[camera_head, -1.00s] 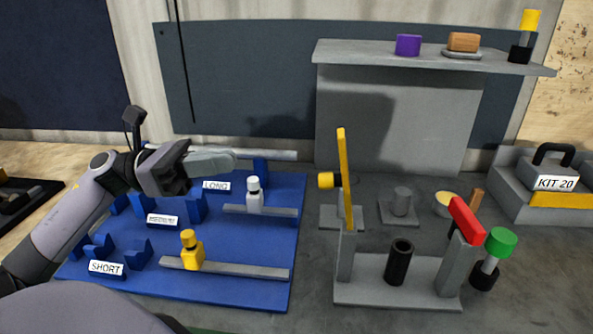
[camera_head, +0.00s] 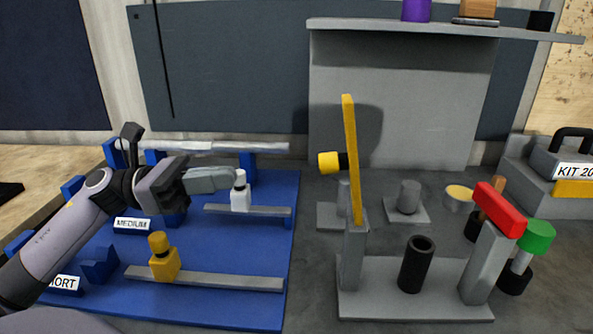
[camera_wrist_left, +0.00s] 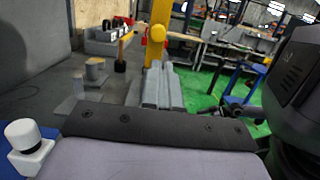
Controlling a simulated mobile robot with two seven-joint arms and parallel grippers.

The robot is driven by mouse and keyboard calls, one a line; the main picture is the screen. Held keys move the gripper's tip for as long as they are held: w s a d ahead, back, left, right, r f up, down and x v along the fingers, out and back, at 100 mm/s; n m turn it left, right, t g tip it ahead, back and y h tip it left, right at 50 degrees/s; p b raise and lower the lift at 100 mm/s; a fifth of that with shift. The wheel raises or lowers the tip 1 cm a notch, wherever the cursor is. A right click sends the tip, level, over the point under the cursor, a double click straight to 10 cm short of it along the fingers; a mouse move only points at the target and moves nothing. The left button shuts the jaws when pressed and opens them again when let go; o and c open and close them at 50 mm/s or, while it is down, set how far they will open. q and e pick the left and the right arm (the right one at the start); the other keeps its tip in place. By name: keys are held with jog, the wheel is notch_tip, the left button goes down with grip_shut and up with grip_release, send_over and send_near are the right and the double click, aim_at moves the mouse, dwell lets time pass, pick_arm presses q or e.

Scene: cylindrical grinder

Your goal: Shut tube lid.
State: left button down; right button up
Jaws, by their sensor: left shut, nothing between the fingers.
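A black open-topped tube (camera_head: 415,264) stands upright on a grey base (camera_head: 390,300) between two grey posts. A yellow bar (camera_head: 351,160), which looks like the lid, rises nearly upright from the left post, so the tube's top is uncovered. A yellow knob with a black end (camera_head: 328,163) sticks out to the bar's left. The right post carries a red block (camera_head: 499,209). My left gripper (camera_head: 232,178) is shut and empty, left of the yellow bar and apart from it. In the left wrist view its fingers (camera_wrist_left: 161,88) point toward the yellow bar (camera_wrist_left: 158,45).
A blue board (camera_head: 225,297) with grey rails, a white bottle (camera_head: 240,194) and a yellow bottle (camera_head: 164,258) lies at left. The white bottle is close beside my left gripper. A green-topped part (camera_head: 537,238) stands right of the red block. A grey shelf (camera_head: 430,27) is behind.

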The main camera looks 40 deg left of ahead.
aim_at(320, 166)
pick_arm(q)
jog(key=shift+p+x, duration=1.35)
jog(key=shift+x, duration=4.6)
pick_arm(e)
jog(key=shift+s+d+r, duration=0.1)
jog(key=shift+d+r, duration=0.05)
jog(key=shift+r, duration=0.3)
jog(key=shift+s+d+r, duration=0.1)
jog(key=shift+d+r, duration=0.05)
jog(key=shift+r, duration=0.25)
